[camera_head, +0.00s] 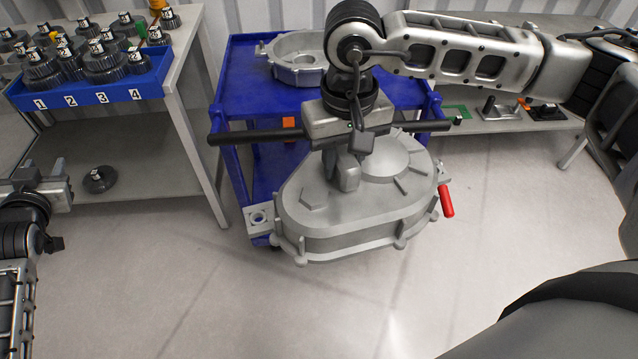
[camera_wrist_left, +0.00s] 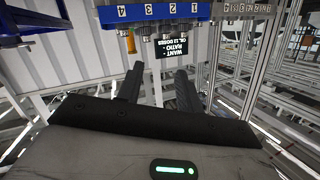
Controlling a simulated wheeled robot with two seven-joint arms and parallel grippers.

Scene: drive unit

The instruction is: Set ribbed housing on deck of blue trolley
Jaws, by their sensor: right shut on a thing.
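The ribbed housing (camera_head: 325,205), a large grey rounded casting with lugs along its rim, hangs roughly level at the near side of the blue trolley (camera_head: 243,84). It hides the lower front of the trolley. My right gripper (camera_head: 347,172) is above the housing and shut on its top; the fingers partly hide the grip point. The trolley's blue deck carries an open grey ring-shaped casting (camera_head: 297,71) toward its back. My left gripper (camera_head: 62,190) is at the far left edge, away from the housing. In the left wrist view its two fingers (camera_wrist_left: 156,90) are apart and empty.
A grey bench (camera_head: 187,75) at left holds a blue numbered rack (camera_head: 100,95) with several dark gears; another gear (camera_head: 98,180) lies on its lower shelf. A low bench (camera_head: 500,122) with small items stands behind right. A red handle (camera_head: 446,201) is beside the housing.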

